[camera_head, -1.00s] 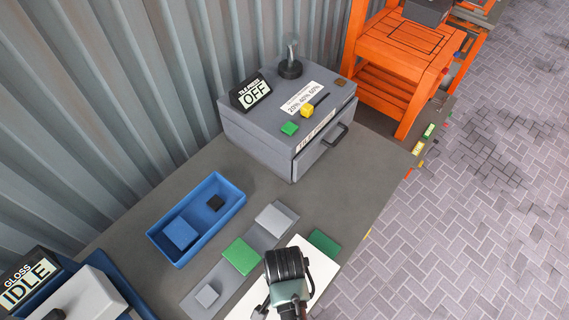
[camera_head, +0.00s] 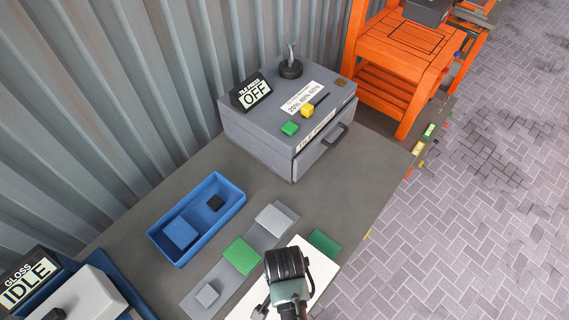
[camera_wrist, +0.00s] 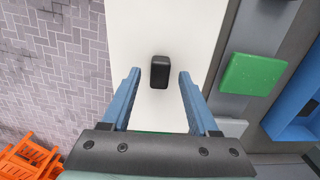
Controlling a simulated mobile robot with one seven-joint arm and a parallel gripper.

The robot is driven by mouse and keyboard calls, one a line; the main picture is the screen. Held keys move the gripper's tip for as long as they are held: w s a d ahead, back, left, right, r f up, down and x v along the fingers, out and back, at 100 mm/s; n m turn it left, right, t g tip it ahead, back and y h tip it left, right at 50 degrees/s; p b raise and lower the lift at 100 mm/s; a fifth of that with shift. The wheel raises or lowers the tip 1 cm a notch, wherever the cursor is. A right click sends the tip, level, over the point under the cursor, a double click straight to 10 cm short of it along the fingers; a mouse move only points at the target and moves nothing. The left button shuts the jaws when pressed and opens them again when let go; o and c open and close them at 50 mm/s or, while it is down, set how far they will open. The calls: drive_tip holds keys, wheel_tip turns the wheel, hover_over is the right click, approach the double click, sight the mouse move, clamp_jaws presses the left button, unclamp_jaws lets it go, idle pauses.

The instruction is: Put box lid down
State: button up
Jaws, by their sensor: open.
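The box lid is a flat white panel (camera_head: 322,262) at the front of the bench, partly hidden by my arm in the head view. It also shows in the wrist view as a white surface (camera_wrist: 150,30) with a black knob (camera_wrist: 159,72). My gripper (camera_wrist: 158,76) is open, with one blue finger on each side of the knob and visible gaps between. I cannot tell how far above the lid the fingertips are. A dark green edge (camera_head: 324,242) shows beside the lid; whether the lid rests on it is unclear.
A grey strip (camera_head: 220,275) beside the lid carries a green block (camera_head: 241,255) and grey blocks. A blue tray (camera_head: 232,211) holds a blue and a black block. A grey machine (camera_head: 262,145) stands behind. The bench's right edge drops to the paved floor (camera_head: 450,220).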

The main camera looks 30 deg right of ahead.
wheel_tip(320, 180, up, 12)
drive_tip(key=w+d+r+n+t+h, duration=0.15)
drive_tip(key=w+r+n+t, duration=0.45)
drive_tip(key=w+r, duration=1)
drive_tip(key=w+a+r+t, duration=0.1)
drive_tip(key=w+r+t, duration=0.15)
drive_tip(key=r, duration=0.25)
drive_tip(key=w+a+r+n+t+h, duration=0.1)
drive_tip(key=w+r+t, duration=0.15)
drive_tip(key=r, duration=0.25)
drive_tip(key=w+a+r+t, duration=0.1)
drive_tip(key=w+r+t, duration=0.15)
drive_tip(key=r, duration=0.25)
drive_tip(key=s+a+r+n+t, duration=0.1)
drive_tip(key=a+r+n+t, duration=0.15)
drive_tip(key=r, duration=0.55)
drive_tip(key=s+a+r+n+t, duration=0.1)
drive_tip(key=r+t, duration=0.3)
drive_tip(key=r, duration=0.4)
drive_tip(key=s+a+r+n+t+y, duration=0.1)
drive_tip(key=s+a+r+t, duration=0.1)
drive_tip(key=s+r, duration=0.3)
drive_tip(key=s+a+r+n+t+y, duration=0.1)
drive_tip(key=s+r+t, duration=0.4)
drive_tip(key=r, duration=0.8)
drive_tip(key=shift+s+a+n, duration=0.3)
drive_tip(key=shift+a+n, duration=0.4)
drive_tip(key=shift+n, duration=0.05)
drive_tip(key=shift+f, duration=0.1)
